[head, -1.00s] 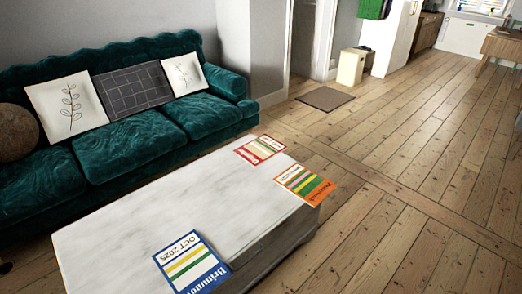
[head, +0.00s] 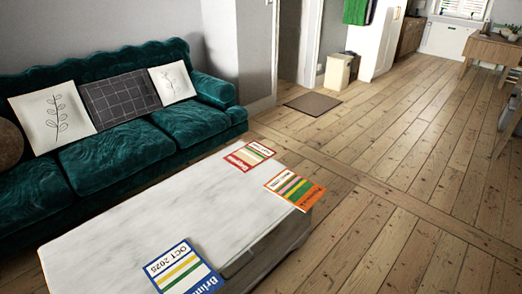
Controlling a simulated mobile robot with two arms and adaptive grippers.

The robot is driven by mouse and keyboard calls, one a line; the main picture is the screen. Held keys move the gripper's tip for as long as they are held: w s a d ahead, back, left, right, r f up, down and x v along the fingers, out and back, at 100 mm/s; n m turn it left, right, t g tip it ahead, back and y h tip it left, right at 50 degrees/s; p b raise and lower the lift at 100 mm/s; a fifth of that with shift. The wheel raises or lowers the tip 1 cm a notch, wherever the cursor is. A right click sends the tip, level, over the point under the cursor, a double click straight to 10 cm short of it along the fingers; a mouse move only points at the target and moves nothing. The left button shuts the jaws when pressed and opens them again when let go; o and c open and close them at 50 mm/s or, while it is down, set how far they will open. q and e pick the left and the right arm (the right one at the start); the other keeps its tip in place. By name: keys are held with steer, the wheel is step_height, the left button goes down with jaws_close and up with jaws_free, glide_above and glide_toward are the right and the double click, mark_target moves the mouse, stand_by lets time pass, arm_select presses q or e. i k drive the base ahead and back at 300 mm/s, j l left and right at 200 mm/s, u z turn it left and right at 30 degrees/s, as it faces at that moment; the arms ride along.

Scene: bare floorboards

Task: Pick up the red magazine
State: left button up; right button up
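The red magazine (head: 249,156) lies flat near the far end of the white coffee table (head: 120,225) in the head view. It has a red border with pale and green stripes. An orange magazine (head: 294,189) lies to its right, at the table's right edge. A blue magazine (head: 183,268) lies at the near edge of the table, in the lower part of the view. Neither of my grippers shows in the view.
A green sofa (head: 120,158) with cushions runs along the table's far left side. The wooden floor (head: 390,200) to the right of the table is open. A dark doormat (head: 313,104) and a pale bin (head: 339,72) are farther back.

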mark_target(249, 157)
steer(key=i+l+z, duration=0.55)
steer(key=i+z, duration=0.3)
steer(key=i+l+z, duration=0.35)
steer(key=i, duration=0.5)
steer(key=i+z, duration=0.35)
steer(key=i, duration=0.45)
steer(key=i+u, duration=0.3)
steer(key=i, duration=0.2)
steer(key=i+l+u, duration=0.1)
steer(key=i+u, duration=0.25)
steer(key=i, duration=0.15)
steer(key=i+l+u, duration=0.3)
steer(key=i, duration=0.2)
steer(key=j, duration=0.1)
